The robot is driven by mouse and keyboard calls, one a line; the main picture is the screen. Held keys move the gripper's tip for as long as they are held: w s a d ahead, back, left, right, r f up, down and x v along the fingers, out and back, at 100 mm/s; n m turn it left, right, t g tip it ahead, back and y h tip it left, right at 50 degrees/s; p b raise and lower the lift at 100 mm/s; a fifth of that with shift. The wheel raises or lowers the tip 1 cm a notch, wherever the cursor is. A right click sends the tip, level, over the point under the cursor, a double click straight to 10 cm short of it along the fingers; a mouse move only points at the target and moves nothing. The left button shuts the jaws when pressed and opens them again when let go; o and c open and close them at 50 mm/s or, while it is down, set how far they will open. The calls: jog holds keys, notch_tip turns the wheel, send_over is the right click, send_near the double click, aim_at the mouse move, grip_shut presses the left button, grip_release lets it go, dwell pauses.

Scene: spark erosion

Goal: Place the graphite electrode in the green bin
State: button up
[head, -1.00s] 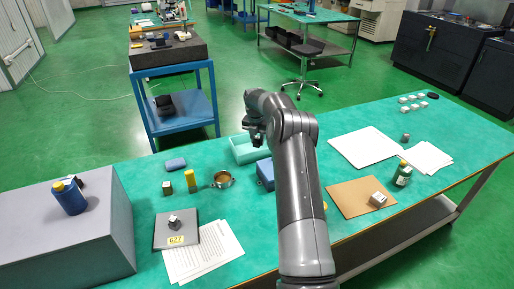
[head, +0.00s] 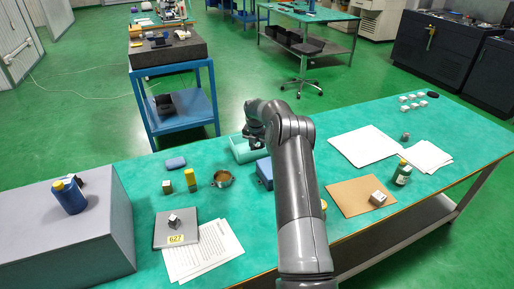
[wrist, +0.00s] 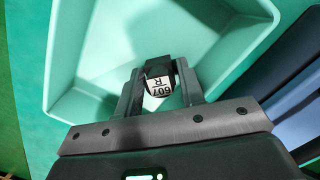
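The graphite electrode (wrist: 160,70) is a small dark block with a white label reading "607 R". In the wrist view it sits between the two fingers of my gripper (wrist: 160,92), which is shut on it. The light green bin (wrist: 75,60) lies below and around it in that view, with its inner floor empty where visible. In the head view the green bin (head: 238,152) stands near the table's back edge, and my gripper (head: 254,142) is over its right part. My arm hides some of the bin, and the electrode cannot be made out there.
A blue container (head: 264,172) stands close to the bin's front right. A round brass-coloured dish (head: 222,178), a yellow-capped bottle (head: 190,180) and a small block (head: 167,187) stand to the left. A grey plate (head: 160,238) lies at front left.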

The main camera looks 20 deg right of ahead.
notch_tip(320, 180, up, 12)
jog(key=s+a, duration=0.1)
jog(key=s+a+r+m+t, duration=0.1)
jog(key=s+a+r+m, duration=0.25)
jog(key=r, duration=0.35)
jog(key=s+a+r+m, duration=0.2)
jog(key=s+a+r, duration=0.25)
jog(key=r, duration=0.25)
jog(key=s+a+r+m+t, duration=0.1)
jog(key=s+a+r+m, duration=0.25)
jog(key=s, duration=0.25)
jog(key=s+a+r+m, duration=0.3)
jog(key=s+a+r, duration=0.1)
jog(key=s, duration=0.3)
jog(key=s+a+f+m+t, duration=0.1)
jog(key=s+m, duration=0.6)
jog(key=s, duration=0.7)
jog(key=s+a+f+m+t+y, duration=0.1)
jog(key=s+a+f+m, duration=0.2)
jog(key=s, duration=1.2)
jog(key=a+m, duration=0.2)
jog(key=m, duration=0.3)
jog(key=shift+t, duration=0.3)
